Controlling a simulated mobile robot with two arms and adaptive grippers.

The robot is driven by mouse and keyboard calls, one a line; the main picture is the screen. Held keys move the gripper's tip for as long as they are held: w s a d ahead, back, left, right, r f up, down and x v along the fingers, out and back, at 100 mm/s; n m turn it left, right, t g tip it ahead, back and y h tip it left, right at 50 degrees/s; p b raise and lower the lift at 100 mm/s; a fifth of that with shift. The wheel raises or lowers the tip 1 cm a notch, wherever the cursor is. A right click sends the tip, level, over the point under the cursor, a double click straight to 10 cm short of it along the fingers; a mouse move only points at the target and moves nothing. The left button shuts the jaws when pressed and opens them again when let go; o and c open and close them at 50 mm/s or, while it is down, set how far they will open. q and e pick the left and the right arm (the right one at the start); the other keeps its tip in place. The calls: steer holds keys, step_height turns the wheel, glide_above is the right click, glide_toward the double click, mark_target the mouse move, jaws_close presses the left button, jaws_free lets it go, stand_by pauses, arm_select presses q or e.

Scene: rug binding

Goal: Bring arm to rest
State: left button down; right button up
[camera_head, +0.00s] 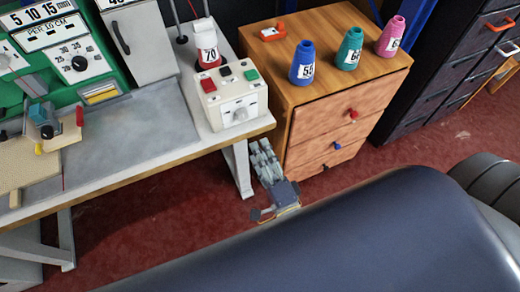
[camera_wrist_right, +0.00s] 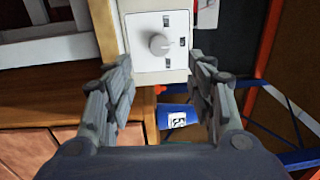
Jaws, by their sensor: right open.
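My right gripper (camera_head: 259,150) is beside the front right corner of the workbench, in front of the wooden drawer cabinet. In the right wrist view its two fingers (camera_wrist_right: 160,68) are spread apart with nothing held between them. The white control box with a round knob (camera_wrist_right: 158,43) shows beyond the fingertips, and a blue cone (camera_wrist_right: 180,117) shows between the fingers. I cannot tell from this view how far the fingertips are from the box. My left gripper is in neither view.
The workbench (camera_head: 130,130) carries the control box (camera_head: 232,98) and a red-and-white cone (camera_head: 206,45). Blue (camera_head: 303,66), teal (camera_head: 349,50) and pink (camera_head: 391,38) cones stand on the wooden cabinet (camera_head: 325,125). Dark drawers (camera_head: 445,75) stand at right. Red floor shows below.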

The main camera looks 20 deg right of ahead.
steer(key=s+f+n+g+y, duration=0.1)
steer(key=s+f+n+g, duration=0.25)
steer(key=f, duration=0.65)
steer(key=s+f+n+g, duration=0.3)
steer(key=f+n, duration=0.2)
steer(key=f, duration=0.6)
steer(key=s+f+n+g+y, duration=0.1)
steer(key=s+f+n+g, duration=0.25)
steer(key=f, duration=0.65)
steer(key=s+d+f+n+g+h, duration=0.1)
steer(key=s+d+f+n+g, duration=0.2)
steer(key=s+f, duration=0.4)
steer(key=s+d+f+n+g+h, duration=0.1)
steer(key=s+d+f+n+g, duration=0.3)
steer(key=s, duration=1)
step_height(320, 180, down, 4)
steer(key=shift+s+d+r+n+g, duration=0.2)
steer(key=shift+d+n+g, duration=0.1)
steer(key=shift+d+n, duration=0.45)
